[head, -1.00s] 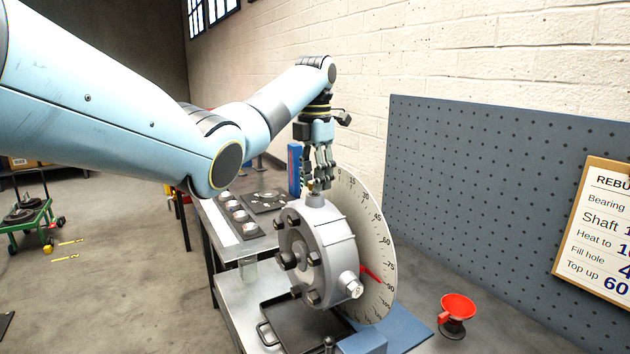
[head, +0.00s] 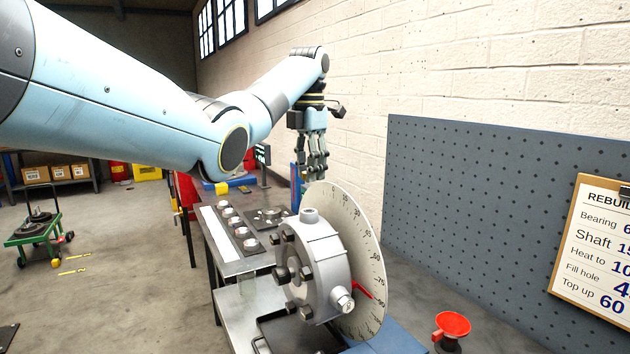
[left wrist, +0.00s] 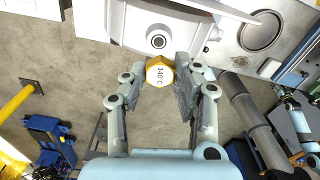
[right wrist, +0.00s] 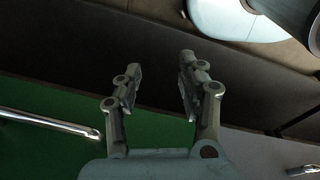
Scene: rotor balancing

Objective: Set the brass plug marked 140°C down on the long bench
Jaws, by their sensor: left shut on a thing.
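The brass plug marked 140°C (left wrist: 159,72) shows in the left wrist view, its hexagonal head and marking facing the camera. My left gripper (left wrist: 161,76) is shut on it. In the head view this gripper (head: 318,174) hangs fingers-down above and behind the round grey housing, and the plug cannot be made out there. The housing's top boss (head: 309,214) is apart from the fingers; its open hole (left wrist: 158,41) shows in the left wrist view. The long bench (head: 412,285) is the grey top along the wall. My right gripper (right wrist: 158,82) is open and empty, only in its wrist view.
The bolted housing (head: 318,262) and a large degree dial (head: 362,235) stand at the bench. A red funnel (head: 452,325) is at the right front. A plate with several round parts (head: 232,228) lies left. A pegboard (head: 470,200) backs the bench.

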